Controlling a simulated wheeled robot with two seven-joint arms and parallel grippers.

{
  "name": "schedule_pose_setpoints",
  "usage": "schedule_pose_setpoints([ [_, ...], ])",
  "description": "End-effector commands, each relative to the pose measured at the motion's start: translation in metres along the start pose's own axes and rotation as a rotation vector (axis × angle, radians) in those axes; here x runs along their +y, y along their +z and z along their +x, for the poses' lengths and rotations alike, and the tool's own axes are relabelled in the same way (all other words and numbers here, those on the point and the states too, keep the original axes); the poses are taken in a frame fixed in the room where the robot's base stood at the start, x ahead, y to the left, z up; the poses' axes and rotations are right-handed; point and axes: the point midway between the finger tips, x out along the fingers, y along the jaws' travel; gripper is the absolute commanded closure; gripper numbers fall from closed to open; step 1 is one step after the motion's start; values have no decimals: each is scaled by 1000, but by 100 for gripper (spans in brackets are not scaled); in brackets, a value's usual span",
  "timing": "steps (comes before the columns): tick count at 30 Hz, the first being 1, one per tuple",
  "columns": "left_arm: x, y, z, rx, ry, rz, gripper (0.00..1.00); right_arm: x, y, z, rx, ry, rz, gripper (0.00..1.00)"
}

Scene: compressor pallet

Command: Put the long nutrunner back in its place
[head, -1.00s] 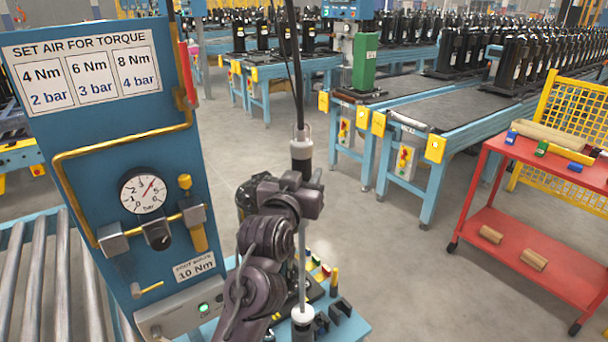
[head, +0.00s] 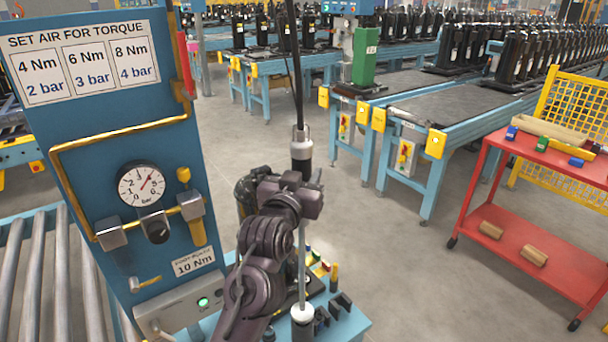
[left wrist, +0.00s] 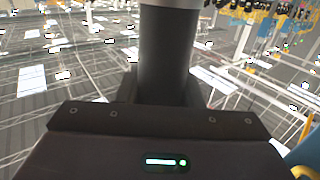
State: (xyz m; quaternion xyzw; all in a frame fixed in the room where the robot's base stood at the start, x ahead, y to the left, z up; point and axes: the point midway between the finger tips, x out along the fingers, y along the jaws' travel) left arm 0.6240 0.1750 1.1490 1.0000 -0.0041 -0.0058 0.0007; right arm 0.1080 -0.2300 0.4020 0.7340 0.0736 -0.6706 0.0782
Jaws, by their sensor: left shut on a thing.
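The long nutrunner (head: 301,152) hangs upright on a dark cable. It has a black body with a pale collar and a long thin grey shaft below. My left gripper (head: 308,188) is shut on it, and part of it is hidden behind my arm. In the left wrist view its dark round body (left wrist: 166,55) stands between the fingers of my gripper (left wrist: 165,92). The shaft runs down to a white-topped black cylinder (head: 302,314) over the small blue bench. I cannot tell whether that is part of the tool or a holder. My right gripper is not in view.
A blue panel (head: 90,120) with an air gauge (head: 141,184) stands close on the left. The blue bench (head: 350,325) holds black blocks (head: 341,303) and coloured pieces. A red cart (head: 550,170) stands right; open floor lies between.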

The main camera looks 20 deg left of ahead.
Motion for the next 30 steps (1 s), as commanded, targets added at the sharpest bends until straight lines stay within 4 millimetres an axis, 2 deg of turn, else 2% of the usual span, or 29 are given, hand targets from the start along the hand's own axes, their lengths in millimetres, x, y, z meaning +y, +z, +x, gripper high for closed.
schedule_pose_setpoints([
  [30, 0, 13, 0, 11, 0, 0, 100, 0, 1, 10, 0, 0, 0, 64],
])
